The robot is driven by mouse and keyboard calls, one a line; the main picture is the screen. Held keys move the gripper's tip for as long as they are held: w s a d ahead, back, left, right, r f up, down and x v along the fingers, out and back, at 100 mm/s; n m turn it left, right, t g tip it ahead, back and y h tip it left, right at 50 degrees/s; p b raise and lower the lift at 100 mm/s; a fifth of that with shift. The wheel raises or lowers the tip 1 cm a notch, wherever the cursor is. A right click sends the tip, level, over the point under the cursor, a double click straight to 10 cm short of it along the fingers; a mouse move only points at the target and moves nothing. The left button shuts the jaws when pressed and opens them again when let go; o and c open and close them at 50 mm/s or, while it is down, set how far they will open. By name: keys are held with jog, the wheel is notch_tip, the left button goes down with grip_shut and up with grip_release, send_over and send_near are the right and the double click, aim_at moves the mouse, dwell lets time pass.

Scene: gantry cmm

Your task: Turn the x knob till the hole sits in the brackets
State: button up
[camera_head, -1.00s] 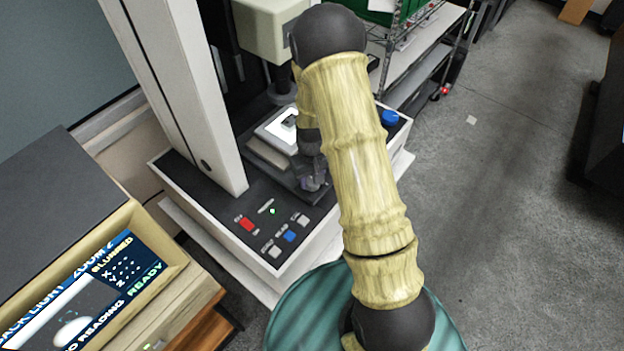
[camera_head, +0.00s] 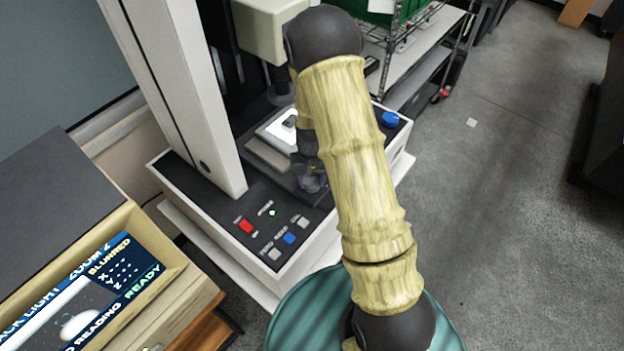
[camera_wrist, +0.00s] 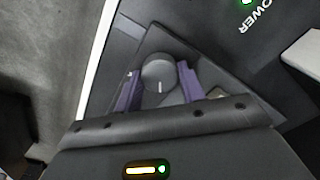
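The dark round x knob (camera_wrist: 158,75), with a pale index line pointing down in the wrist view, sits between the two purple fingers of my gripper (camera_wrist: 160,84). The fingers appear to press on its sides. In the head view my gripper (camera_head: 312,178) is at the front corner of the machine's stage, and my arm hides the knob. The screen (camera_head: 85,300) at lower left shows a pale blob, partly cut off by the frame edge, with the words "BLURRED", "NO READING" and "READY". I cannot make out brackets around the hole.
The measuring machine's base (camera_head: 222,228) carries a red button (camera_head: 246,226), a blue button (camera_head: 289,237) and grey ones. A bright stage plate (camera_head: 275,131) holds a small dark part. A blue knob (camera_head: 390,118) is at the right. A white column (camera_head: 185,95) stands left of my arm.

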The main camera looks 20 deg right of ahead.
jog(key=o, duration=0.4)
notch_tip(320, 180, up, 18)
jog(key=b, duration=0.3)
jog(key=shift+f, duration=0.25)
dwell(0.4)
jog(key=s+f+n+t, duration=0.1)
jog(key=s+t, duration=0.1)
jog(key=s, duration=1.2)
jog(key=shift+s+f+n+t, duration=0.15)
jog(key=shift+s+n+t, duration=0.15)
jog(key=shift+s+n, duration=0.1)
